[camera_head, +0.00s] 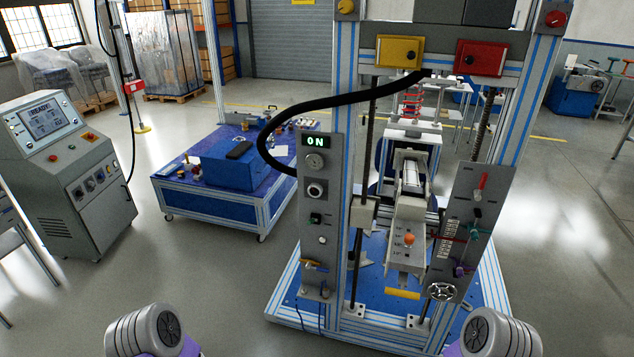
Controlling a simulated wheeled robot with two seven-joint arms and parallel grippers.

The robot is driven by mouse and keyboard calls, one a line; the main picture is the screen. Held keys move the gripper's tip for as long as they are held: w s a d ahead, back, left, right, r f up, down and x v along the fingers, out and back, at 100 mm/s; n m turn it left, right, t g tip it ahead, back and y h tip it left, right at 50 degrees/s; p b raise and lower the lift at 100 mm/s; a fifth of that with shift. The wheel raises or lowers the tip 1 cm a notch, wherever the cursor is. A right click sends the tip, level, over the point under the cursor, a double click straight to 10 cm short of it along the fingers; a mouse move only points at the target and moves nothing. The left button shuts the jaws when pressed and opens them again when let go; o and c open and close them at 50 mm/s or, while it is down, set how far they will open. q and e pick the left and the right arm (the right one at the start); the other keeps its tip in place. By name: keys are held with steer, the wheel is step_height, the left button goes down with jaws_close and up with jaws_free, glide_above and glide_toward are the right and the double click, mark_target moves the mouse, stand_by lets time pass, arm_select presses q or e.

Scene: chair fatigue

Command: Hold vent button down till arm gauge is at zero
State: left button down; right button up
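A grey control panel (321,205) is on the left upright of the blue-and-silver test frame. From top to bottom it carries a green display (316,142) reading "ON", a small round dial (315,161), a black round knob (316,189), a green-and-black switch (315,218) and a white round button (322,240). A yellow-handled valve is lower down. The labels are too small to read, so I cannot tell which control is the vent button. The dial looks like a gauge, but its reading is not legible. Only parts of my two arms show at the bottom edge; both grippers are out of view.
A second panel (466,225) with levers and a handwheel (441,291) is on the right upright. A black hose (330,103) loops beside the left panel. A blue cart (225,205) and a grey console (65,165) stand to the left. The floor in front is clear.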

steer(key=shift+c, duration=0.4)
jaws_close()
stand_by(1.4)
